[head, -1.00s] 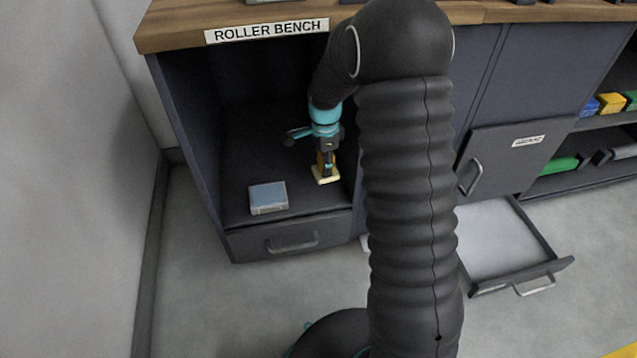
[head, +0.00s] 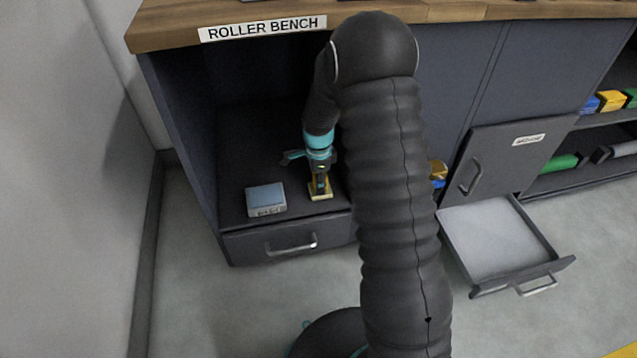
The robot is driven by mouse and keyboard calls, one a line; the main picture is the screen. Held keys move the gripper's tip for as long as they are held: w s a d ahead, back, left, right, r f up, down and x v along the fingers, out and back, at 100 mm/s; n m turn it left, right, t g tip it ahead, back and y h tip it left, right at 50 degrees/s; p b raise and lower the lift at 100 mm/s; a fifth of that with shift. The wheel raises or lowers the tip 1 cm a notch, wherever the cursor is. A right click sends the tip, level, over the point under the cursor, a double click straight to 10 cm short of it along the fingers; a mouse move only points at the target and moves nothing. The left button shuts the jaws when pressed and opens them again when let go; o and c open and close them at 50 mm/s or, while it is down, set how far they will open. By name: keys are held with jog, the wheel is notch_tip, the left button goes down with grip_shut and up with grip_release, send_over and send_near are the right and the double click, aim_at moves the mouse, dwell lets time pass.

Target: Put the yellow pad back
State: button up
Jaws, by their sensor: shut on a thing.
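My gripper (head: 319,184) points down inside the open bay under the roller bench. It is shut on a small yellow pad (head: 320,195), whose pale yellow lower part shows below the fingers. The pad is close above or on the bay floor (head: 250,150); I cannot tell which. A blue-grey box (head: 265,200) with a label on its front sits to the left of the pad, apart from it, near the bay's front edge.
A closed drawer (head: 290,243) is under the bay. An open, empty-looking drawer (head: 495,240) juts out at right, below a panel with a handle (head: 520,165). Yellow and blue items (head: 438,172) show beside my arm. Coloured blocks (head: 611,100) stand on shelves at far right.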

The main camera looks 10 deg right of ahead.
jog(key=shift+f, duration=0.25)
jog(key=o, duration=1.2)
